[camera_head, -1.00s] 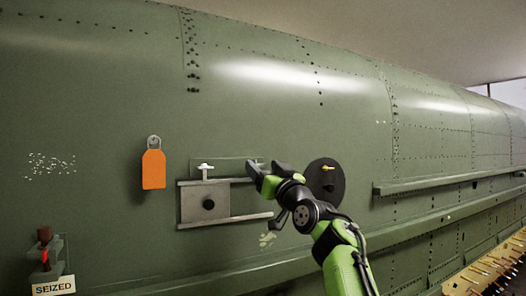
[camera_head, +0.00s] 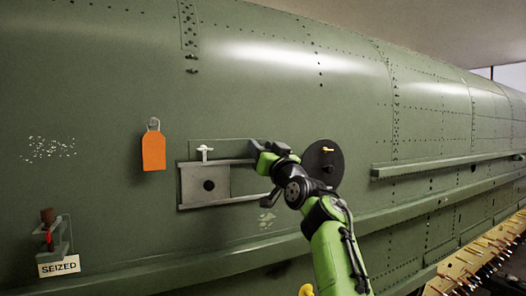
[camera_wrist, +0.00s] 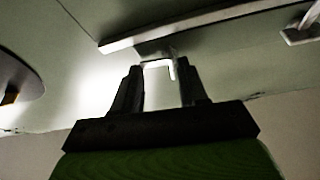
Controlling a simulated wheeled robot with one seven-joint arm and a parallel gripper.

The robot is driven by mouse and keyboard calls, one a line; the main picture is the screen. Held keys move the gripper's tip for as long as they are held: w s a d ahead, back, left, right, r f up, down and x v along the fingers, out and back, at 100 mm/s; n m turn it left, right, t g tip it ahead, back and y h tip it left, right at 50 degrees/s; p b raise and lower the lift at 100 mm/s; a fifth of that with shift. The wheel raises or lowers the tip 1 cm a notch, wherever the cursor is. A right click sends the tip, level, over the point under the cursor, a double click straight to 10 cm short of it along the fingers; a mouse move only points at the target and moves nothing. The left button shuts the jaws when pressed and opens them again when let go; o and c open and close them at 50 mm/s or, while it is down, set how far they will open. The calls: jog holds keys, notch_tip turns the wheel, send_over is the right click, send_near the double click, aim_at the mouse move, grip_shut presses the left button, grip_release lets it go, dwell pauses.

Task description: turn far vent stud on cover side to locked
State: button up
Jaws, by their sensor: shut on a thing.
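My gripper (camera_head: 259,157) is at the fuselage wall, by the right end of the upper rail. In the wrist view its two fingers (camera_wrist: 159,78) are shut on a pale stud (camera_wrist: 160,65), whose bright edge shows between them. In the head view my gripper hides this stud, and its turn angle cannot be told. The other vent stud (camera_head: 205,152), a white T-shape, stands near the left end of the upper rail; a similar stud shows at right in the wrist view (camera_wrist: 301,30). The grey cover plate (camera_head: 192,187) with a dark hole sits between the rails.
A dark round disc (camera_head: 322,170) with a yellow handle is right of my gripper. An orange tag (camera_head: 153,152) hangs at left. A fixture with a SEIZED label (camera_head: 59,265) is lower left. Long ledges (camera_head: 440,165) run along the wall.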

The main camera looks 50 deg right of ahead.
jog(key=m, duration=0.1)
jog(key=m+h, duration=0.1)
jog(key=m, duration=0.1)
jog(key=m+g+h+b, duration=0.1)
jog(key=shift+f+m, duration=0.25)
jog(key=shift+m, duration=0.05)
jog(key=o, duration=1.1)
jog(key=shift+c, duration=0.2)
jog(key=b+v, duration=1.3)
jog(key=v, duration=0.2)
jog(key=shift+s+a, duration=0.3)
jog(key=shift+a, duration=0.05)
